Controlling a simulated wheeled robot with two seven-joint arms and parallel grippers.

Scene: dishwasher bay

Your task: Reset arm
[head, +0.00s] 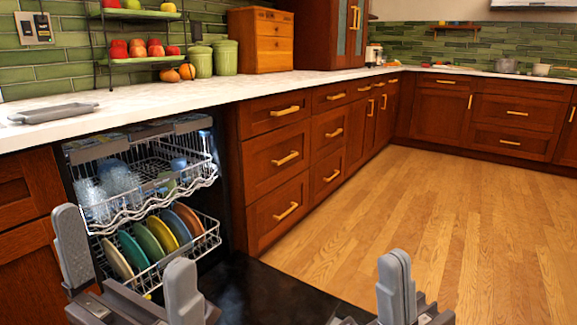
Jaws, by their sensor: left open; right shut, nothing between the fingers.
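My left gripper (125,240) is at the lower left, its two grey fingers wide apart with nothing between them. It is in front of the dishwasher's lower rack, at the picture's near edge. My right gripper (394,262) is at the bottom, right of centre, its fingers pressed together and empty, with the floor behind it. The arms behind both grippers are mostly outside the picture.
The dishwasher is open, its dark door (265,290) lowered. Its upper rack (150,190) holds glasses; its lower rack (205,240) holds several coloured plates. A grey tray (53,113) lies on the white counter (150,103). Wooden floor (430,215) at right is clear.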

